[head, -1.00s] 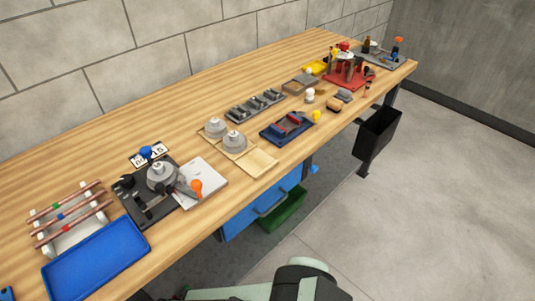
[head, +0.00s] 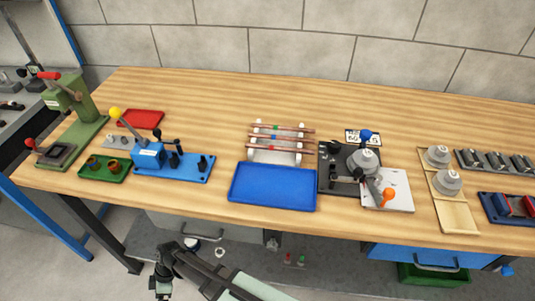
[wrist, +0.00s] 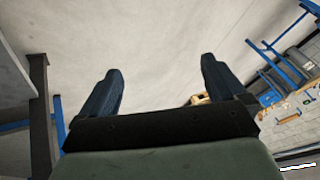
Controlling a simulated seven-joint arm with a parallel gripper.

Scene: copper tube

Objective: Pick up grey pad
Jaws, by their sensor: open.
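I cannot make out a clear separate grey pad in the head view now. A small grey plate (head: 120,142) lies at the left of the bench, between the green press and the blue fixture, but I cannot tell if it is the pad. My gripper (wrist: 160,65) is open and empty in the wrist view, its two dark fingers apart with only floor and distant benches beyond. In the head view my gripper (head: 163,284) is low at the bottom, in front of and away from the bench.
The wooden bench (head: 215,120) carries a green press (head: 85,105), a blue fixture (head: 180,167), a green tray (head: 103,168), a red tray (head: 141,119), a blue tray (head: 272,187), copper tubes on a rack (head: 281,139), and a black bending fixture (head: 337,180). Bare wood lies behind them.

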